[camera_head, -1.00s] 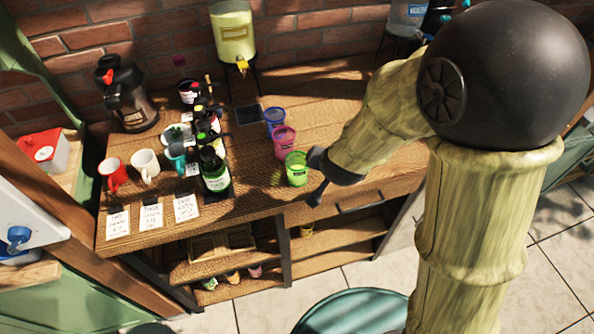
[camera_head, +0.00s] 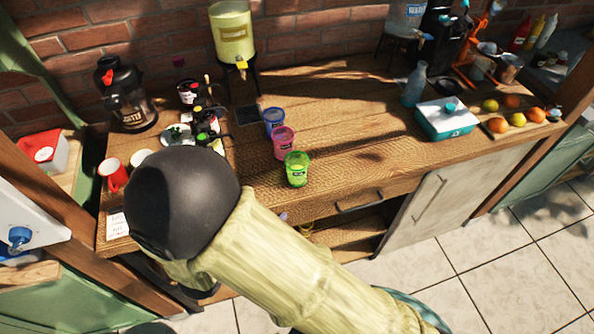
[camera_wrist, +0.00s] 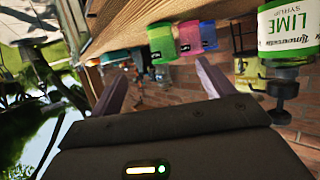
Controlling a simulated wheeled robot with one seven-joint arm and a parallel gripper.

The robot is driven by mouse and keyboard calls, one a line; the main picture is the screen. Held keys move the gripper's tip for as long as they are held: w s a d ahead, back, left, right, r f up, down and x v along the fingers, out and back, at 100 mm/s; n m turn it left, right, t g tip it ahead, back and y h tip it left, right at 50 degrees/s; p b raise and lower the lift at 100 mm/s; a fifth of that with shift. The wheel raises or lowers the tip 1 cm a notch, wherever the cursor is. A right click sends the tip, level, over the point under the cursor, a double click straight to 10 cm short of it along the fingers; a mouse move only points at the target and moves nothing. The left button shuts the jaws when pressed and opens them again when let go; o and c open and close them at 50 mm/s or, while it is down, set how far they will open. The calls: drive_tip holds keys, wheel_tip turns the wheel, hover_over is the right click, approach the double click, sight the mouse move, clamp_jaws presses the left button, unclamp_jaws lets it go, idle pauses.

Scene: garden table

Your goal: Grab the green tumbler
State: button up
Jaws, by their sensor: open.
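The green tumbler (camera_head: 297,168) stands upright near the front edge of the wooden table, closest to me in a row with a pink tumbler (camera_head: 283,142) and a blue tumbler (camera_head: 273,121). In the wrist view the scene is tilted, and the green tumbler (camera_wrist: 162,43) shows beyond and roughly between my fingertips. My gripper (camera_wrist: 162,82) is open and empty, apart from the tumbler. In the head view my arm covers the gripper.
A lime syrup bottle (camera_wrist: 289,30) is close on the right of the wrist view. The pink tumbler (camera_wrist: 188,40) sits right beside the green one. A red mug (camera_head: 114,174) stands left. A teal-and-white box (camera_head: 446,119) is right. Table right of the tumblers is mostly clear.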

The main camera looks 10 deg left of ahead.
sight(291, 177)
drive_tip(key=shift+w, duration=0.1)
drive_tip(key=p+x, duration=0.2)
drive_tip(key=x, duration=1)
drive_tip(key=shift+w+p, duration=0.15)
drive_tip(key=shift+p, duration=0.25)
drive_tip(key=shift+a, duration=0.1)
drive_tip(key=shift+w, duration=0.2)
drive_tip(key=p+x, duration=0.2)
drive_tip(key=x, duration=0.2)
drive_tip(key=shift+w, duration=0.35)
drive_tip(key=shift+c, duration=0.4)
drive_tip(key=c, duration=1)
